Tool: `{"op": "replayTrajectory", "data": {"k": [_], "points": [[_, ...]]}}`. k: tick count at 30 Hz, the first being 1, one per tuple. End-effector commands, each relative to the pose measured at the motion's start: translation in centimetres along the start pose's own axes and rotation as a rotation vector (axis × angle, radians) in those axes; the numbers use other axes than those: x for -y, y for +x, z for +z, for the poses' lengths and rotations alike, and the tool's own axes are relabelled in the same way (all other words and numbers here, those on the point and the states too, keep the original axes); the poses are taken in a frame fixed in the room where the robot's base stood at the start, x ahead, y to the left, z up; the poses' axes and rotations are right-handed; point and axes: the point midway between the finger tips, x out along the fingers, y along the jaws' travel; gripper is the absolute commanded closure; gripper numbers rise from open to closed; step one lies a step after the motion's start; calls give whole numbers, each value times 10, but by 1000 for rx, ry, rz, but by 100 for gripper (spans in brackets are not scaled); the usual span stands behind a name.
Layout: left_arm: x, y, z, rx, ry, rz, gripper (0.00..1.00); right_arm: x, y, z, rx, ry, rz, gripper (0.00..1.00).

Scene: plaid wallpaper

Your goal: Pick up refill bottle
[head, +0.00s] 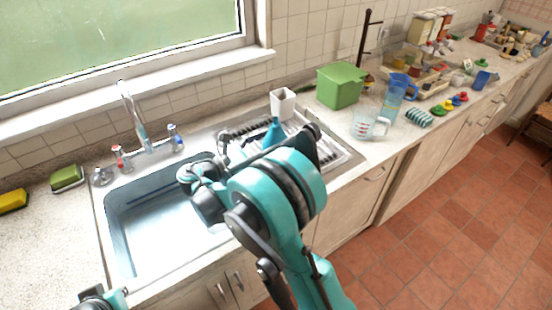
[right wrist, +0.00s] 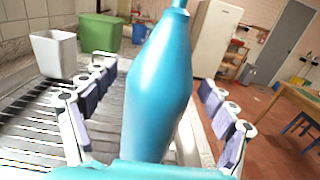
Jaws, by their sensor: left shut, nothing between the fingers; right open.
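The refill bottle is a blue, tapering bottle (right wrist: 160,85) that fills the middle of the right wrist view. It stands upright between the two rows of fingers of my open right gripper (right wrist: 165,110), with a gap on each side. In the head view its blue top (head: 273,131) shows over the draining board, and its lower part is hidden behind my right arm. Only a small part of my left gripper (head: 98,299) shows at the bottom left edge, shut and away from the bottle.
A white cup (head: 283,104) stands behind the bottle and a green box (head: 340,86) beyond it. A clear measuring jug (head: 369,124) and a blue tumbler (head: 392,104) stand to the right. The sink (head: 150,215) is empty.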

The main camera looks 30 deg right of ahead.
Motion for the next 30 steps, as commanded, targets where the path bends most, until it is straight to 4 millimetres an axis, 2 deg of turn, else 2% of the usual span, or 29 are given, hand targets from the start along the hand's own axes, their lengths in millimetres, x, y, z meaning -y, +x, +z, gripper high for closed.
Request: {"op": "replayTrajectory", "data": {"k": [3, 9, 10, 18, 19, 20, 30], "points": [[0, 2, 2, 0, 0, 0, 100, 0, 9, 0, 0, 0, 1, 15], [0, 2, 1, 0, 0, 0, 100, 0, 9, 1, 0, 0, 2, 15], [0, 2, 1, 0, 0, 0, 100, 0, 9, 1, 0, 0, 2, 18], [0, 2, 1, 0, 0, 0, 100, 0, 9, 0, -1, 1, 2, 89], [0, 2, 1, 0, 0, 0, 100, 0, 9, 0, -1, 0, 1, 97], [0, 2, 1, 0, 0, 0, 100, 0, 9, 1, 0, 1, 2, 100], [0, -1, -1, 0, 0, 0, 100, 0, 9, 7, 0, 1, 2, 100]]}}
